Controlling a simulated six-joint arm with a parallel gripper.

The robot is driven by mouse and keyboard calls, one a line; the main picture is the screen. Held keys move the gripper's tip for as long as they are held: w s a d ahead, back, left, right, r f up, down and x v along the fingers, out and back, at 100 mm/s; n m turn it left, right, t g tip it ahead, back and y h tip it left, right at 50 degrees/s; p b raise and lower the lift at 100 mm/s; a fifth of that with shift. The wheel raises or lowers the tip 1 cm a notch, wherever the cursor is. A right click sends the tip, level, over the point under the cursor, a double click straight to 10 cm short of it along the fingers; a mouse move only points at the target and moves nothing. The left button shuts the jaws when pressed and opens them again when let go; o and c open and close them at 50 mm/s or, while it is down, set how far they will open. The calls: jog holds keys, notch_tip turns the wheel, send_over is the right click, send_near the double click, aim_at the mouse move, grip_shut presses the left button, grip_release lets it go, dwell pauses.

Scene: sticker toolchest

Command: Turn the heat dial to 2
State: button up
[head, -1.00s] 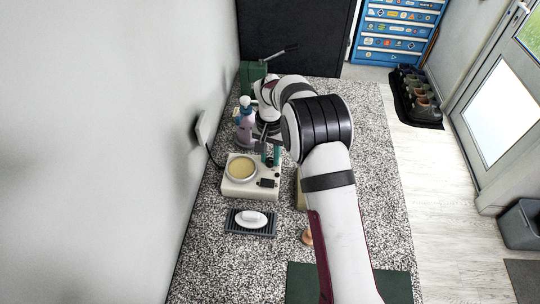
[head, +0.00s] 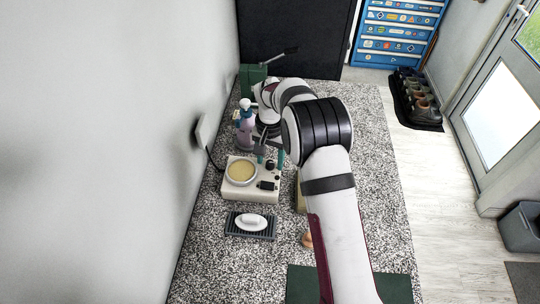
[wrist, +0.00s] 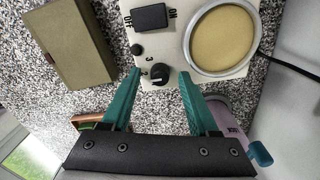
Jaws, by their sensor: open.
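The heat dial is a round black knob (wrist: 157,80) on the cream hot plate (wrist: 172,52). The figures 3 and 2 are printed beside it; I cannot clearly read where its pointer stands. In the head view the dial (head: 270,164) is at the back right of the hot plate (head: 236,192). My gripper (wrist: 160,75) is open, with one teal finger on each side of the dial and gaps between. The teal fingers of my gripper also show around the dial in the head view (head: 270,159). Whether the tips touch the plate's top is unclear.
A round yellowish heating disc (wrist: 222,40), an ON/OFF switch (wrist: 151,17) and a small black knob (wrist: 137,50) share the top. A purple bottle (head: 245,130) stands behind, a soap dish (head: 236,228) in front, and an olive-brown box (wrist: 70,45) beside the plate.

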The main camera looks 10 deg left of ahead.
aim_at(270, 162)
notch_tip(270, 162, up, 16)
jog(key=shift+f, duration=0.1)
dwell(0.4)
jog(key=s+d+r+m+y, duration=0.1)
jog(key=s+d+r, duration=0.3)
jog(key=s, duration=0.5)
jog(key=s+d+r, duration=0.2)
jog(key=s+d, duration=0.4)
jog(key=s, duration=0.3)
jog(key=s+d+f, duration=0.1)
jog(key=s+f, duration=0.1)
jog(key=s, duration=0.6)
jog(key=s+d+f+m, duration=0.1)
jog(key=s+f, duration=0.2)
jog(key=s, duration=0.5)
jog(key=shift+s+d+f+m+y, duration=0.2)
jog(key=shift+s+d+m+y, duration=0.1)
jog(key=shift+s+y, duration=0.1)
